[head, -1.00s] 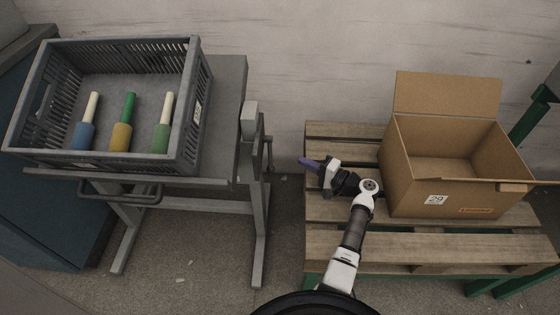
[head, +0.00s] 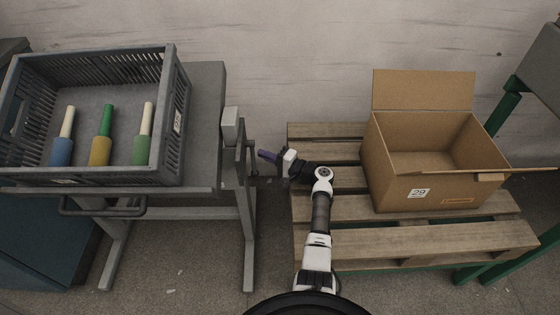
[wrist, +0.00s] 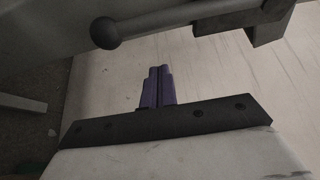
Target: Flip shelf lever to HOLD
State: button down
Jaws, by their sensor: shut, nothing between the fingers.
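The shelf lever (wrist: 165,20) is a dark bar with a round ball knob (wrist: 104,33) at its left end, crossing the top of the wrist view. It lies roughly level there, and its right end meets a dark block (wrist: 262,22). My gripper (wrist: 158,72) has its purple fingers together with nothing between them, just below the lever in that picture and apart from it. In the head view my gripper (head: 265,155) points left at the right side of the grey shelf stand (head: 208,90). Lever details are too small there, and no HOLD marking is readable.
A cardboard box (head: 395,180) marked 29 stands on a wooden pallet (head: 420,240) at right. A pale wall (head: 290,60) lies behind. Bare floor shows between stand and pallet.

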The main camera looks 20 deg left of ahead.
aim_at(253, 160)
jog(key=shift+s+p, duration=0.95)
jog(key=shift+s, duration=1)
jog(key=shift+s+d+m+p, duration=0.1)
jog(key=shift+s+m+p, duration=0.25)
jog(key=shift+p, duration=0.35)
